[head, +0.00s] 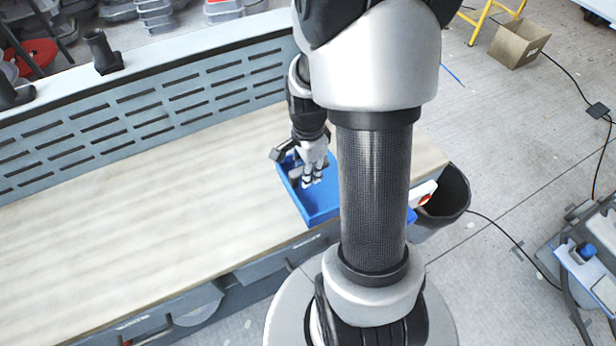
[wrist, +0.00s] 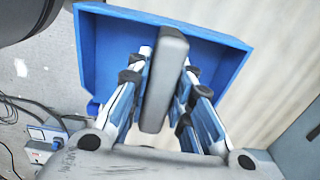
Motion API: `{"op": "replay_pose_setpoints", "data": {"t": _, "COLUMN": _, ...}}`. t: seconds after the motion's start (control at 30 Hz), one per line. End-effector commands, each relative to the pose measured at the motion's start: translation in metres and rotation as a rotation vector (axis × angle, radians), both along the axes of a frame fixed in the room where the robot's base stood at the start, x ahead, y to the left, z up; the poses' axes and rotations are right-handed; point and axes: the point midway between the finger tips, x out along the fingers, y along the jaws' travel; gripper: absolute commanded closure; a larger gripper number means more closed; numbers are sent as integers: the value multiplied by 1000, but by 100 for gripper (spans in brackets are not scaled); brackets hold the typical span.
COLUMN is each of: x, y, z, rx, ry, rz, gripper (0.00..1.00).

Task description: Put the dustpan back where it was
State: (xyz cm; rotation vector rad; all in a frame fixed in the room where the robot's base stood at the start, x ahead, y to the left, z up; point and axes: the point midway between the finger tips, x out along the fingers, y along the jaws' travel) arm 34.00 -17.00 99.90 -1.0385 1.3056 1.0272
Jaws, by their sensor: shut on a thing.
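The dustpan (head: 318,208) is a shallow blue pan with raised walls. In the head view it is at the right end of the bench, by the front edge, partly hidden by my arm. In the wrist view the blue pan (wrist: 104,52) shows beyond my fingers, with a dark grey bar, apparently its handle, between them. My gripper (head: 309,176) is over the pan. The wrist view shows my gripper (wrist: 163,68) shut around the grey bar. I cannot tell whether the pan rests on the bench or is slightly above it.
The pale wooden bench top (head: 130,225) is clear to the left, with a slotted grey panel (head: 150,110) along its back. A dark bin (head: 447,195) stands on the floor off the right end. A cardboard box (head: 518,44) and cables lie farther right.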

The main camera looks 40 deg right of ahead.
Motion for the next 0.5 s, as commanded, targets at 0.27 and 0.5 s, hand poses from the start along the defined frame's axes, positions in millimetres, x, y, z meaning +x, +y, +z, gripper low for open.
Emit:
{"op": "replay_pose_setpoints", "data": {"t": 0.27, "x": 0, "y": 0, "z": -23, "rx": 0, "ry": -1, "rz": 0, "gripper": 100}}
{"op": "replay_pose_setpoints", "data": {"t": 0.5, "x": 0, "y": 0, "z": -27, "rx": 0, "ry": 0, "rz": 0, "gripper": 100}}
